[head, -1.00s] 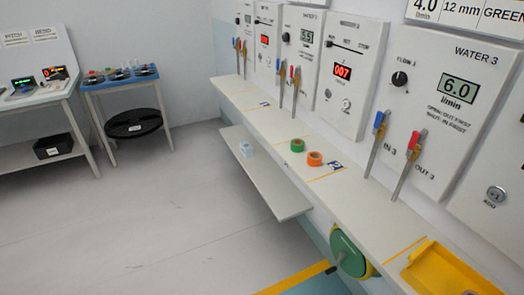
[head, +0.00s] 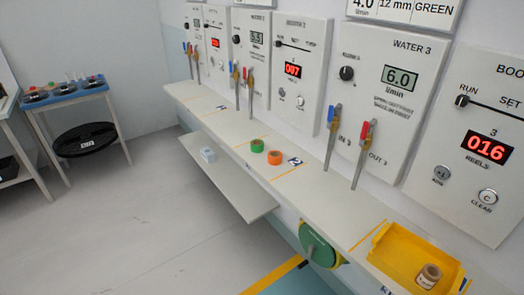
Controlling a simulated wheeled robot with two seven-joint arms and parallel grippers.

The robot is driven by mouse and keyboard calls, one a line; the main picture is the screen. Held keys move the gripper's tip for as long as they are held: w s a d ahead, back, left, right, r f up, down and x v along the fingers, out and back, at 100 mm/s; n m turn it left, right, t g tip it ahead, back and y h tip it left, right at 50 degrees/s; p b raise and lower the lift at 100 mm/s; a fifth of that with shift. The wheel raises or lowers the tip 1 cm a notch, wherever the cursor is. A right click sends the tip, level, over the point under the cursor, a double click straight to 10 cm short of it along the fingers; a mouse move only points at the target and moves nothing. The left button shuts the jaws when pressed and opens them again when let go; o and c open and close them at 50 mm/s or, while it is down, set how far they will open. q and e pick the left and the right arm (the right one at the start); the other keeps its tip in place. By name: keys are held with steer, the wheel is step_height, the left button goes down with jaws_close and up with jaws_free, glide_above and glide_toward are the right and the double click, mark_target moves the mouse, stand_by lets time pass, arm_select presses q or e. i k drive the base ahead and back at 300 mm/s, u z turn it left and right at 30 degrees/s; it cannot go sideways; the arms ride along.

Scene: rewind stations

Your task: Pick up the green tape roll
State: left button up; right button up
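The green tape roll (head: 257,146) lies on the long white wall shelf (head: 215,119) in the head view, near the middle of the picture. An orange tape roll (head: 275,158) lies just to its right, very close to it. Neither of my grippers shows in the head view, so nothing is seen near the green roll.
A yellow tray (head: 385,250) with a brown roll (head: 428,276) sits at the shelf's right end. A green reel (head: 317,246) hangs below the shelf edge. A lower shelf (head: 235,188) carries a small pale box (head: 208,155). Valve handles stand behind the shelf. The floor at left is clear.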

mark_target(257, 146)
steer(key=u, duration=0.8)
steer(key=i, duration=1.7)
steer(key=z, duration=0.3)
